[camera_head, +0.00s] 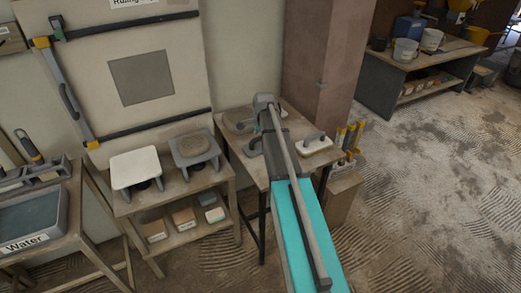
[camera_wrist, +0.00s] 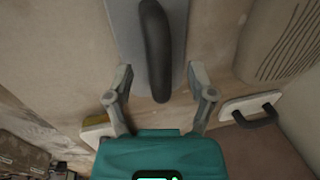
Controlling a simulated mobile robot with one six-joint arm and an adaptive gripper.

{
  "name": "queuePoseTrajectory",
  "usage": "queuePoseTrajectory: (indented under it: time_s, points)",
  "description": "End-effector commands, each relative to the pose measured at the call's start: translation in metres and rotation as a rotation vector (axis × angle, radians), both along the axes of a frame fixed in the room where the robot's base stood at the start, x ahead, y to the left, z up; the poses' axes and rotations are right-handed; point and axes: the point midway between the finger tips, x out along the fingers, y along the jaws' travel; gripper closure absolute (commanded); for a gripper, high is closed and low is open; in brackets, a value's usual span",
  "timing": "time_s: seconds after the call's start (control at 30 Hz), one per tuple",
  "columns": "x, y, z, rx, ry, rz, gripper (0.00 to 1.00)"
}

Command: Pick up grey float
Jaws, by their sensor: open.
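The grey float (camera_wrist: 130,30) lies flat at the top of the wrist view, with its long dark handle (camera_wrist: 155,45) facing up. Its upper end runs out of the picture. My gripper (camera_wrist: 160,73) is open, its two fingers spread to either side of the handle's lower end. Nothing is between the fingertips except the handle's line, and I see no contact.
A ribbed tan piece (camera_wrist: 285,45) and a white float with a dark handle (camera_wrist: 236,105) lie right in the wrist view. In the head view, a white float (camera_head: 318,147) sits right of my arm; a brown pillar (camera_head: 322,60) stands behind.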

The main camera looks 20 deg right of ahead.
Motion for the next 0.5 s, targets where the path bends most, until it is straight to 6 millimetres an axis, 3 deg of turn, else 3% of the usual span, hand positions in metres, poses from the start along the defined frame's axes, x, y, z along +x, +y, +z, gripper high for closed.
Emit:
queuePoseTrajectory:
  time_s: [0.2,0.5]
  points:
    - [0.0030,0.0000,-0.0154,0.000,0.000,0.000,0.29]
    - [0.0033,0.0000,-0.0163,0.000,0.000,0.000,0.29]
